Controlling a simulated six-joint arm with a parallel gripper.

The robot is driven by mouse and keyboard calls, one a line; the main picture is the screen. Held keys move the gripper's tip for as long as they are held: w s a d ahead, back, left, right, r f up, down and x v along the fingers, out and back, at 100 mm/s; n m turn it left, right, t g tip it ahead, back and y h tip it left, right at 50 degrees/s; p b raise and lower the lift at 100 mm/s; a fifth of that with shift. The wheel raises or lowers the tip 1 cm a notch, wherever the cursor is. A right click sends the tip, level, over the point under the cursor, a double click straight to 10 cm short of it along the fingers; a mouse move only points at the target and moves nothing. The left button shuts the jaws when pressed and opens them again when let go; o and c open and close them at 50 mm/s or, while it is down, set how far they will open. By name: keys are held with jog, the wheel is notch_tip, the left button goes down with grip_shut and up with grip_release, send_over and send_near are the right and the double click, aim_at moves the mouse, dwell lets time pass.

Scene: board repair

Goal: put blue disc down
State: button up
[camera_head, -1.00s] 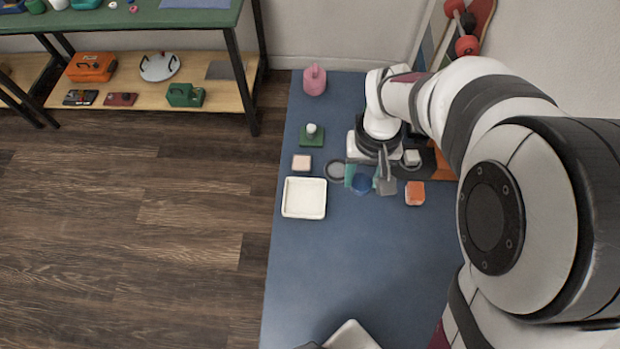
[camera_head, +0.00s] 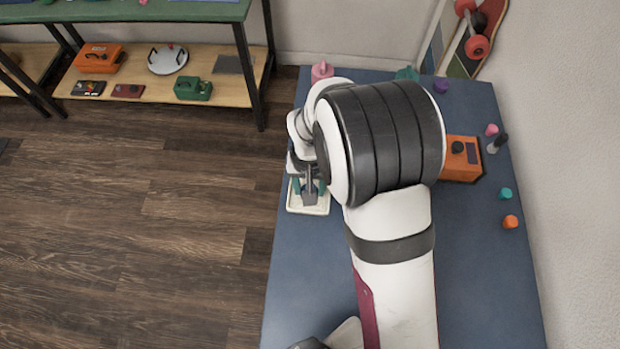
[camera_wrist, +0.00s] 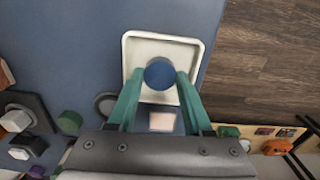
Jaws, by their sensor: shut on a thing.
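My gripper (camera_head: 309,188) is over the white square tray (camera_head: 294,207) near the left edge of the blue table. In the wrist view, the two teal fingers (camera_wrist: 160,75) are shut on the blue disc (camera_wrist: 159,73), which shows between their tips. The disc is inside the outline of the white tray (camera_wrist: 196,55) in that view. I cannot tell whether it touches the tray floor. In the head view the disc cannot be made out, and my arm covers much of the tabletop.
In the wrist view, a pale pink block (camera_wrist: 162,121) is beside the tray, with a dark grey ring (camera_wrist: 105,103) and a green cylinder (camera_wrist: 69,122) to the left. An orange box (camera_head: 461,160) and several small coloured pieces stand at the table's right.

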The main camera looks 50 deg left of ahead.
jog(key=shift+f, duration=0.1)
jog(key=o, duration=0.9)
notch_tip(320, 180, up, 12)
jog(key=w+d+r+m, duration=0.3)
jog(key=d+r, duration=0.1)
jog(key=d, duration=0.4)
jog(key=w+d+r+m, duration=0.2)
jog(key=d+r+m, duration=0.1)
jog(key=d, duration=0.5)
jog(key=s+d+m+y, duration=0.1)
jog(key=s+d+m, duration=0.3)
jog(key=d, duration=0.4)
jog(key=s+d+r+m, duration=0.1)
jog(key=s+d+m, duration=0.3)
jog(key=d, duration=0.5)
jog(key=shift+s+r+m+y, duration=0.25)
jog(key=shift+s+m+y, duration=0.15)
jog(key=shift+s, duration=0.45)
